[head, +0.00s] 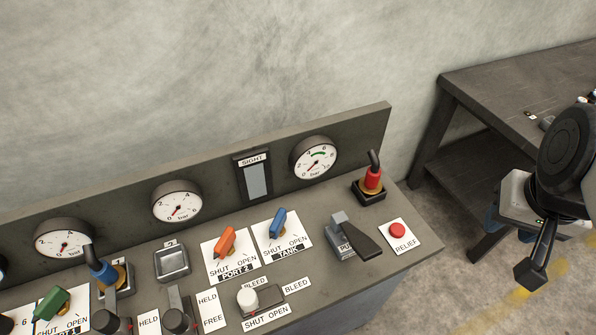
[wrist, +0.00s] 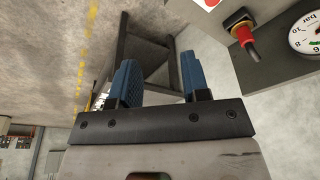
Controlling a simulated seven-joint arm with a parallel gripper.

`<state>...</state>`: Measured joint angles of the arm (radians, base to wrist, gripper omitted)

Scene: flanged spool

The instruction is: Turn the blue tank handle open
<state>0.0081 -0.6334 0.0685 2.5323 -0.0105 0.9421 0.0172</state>
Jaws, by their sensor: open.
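The blue tank handle (head: 277,223) stands on a white plate (head: 297,225) marked SHUT, OPEN and TANK, on the bench panel in the head view. It is a small lever; its lower end lies toward the SHUT side, but its exact setting is hard to tell. My gripper (wrist: 160,77) shows two blue fingers spread apart with nothing between them. In the head view my gripper is at the far right, off the panel and well away from the handle. The tank handle is not seen in the wrist view.
An orange PORT 2 handle (head: 226,241) is close left of the tank handle. A dark lever (head: 354,236), a red RELIEF button (head: 397,230) and a red-collared lever (head: 372,178) stand to its right. A white BLEED knob (head: 247,299) is in front. Gauges line the backboard.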

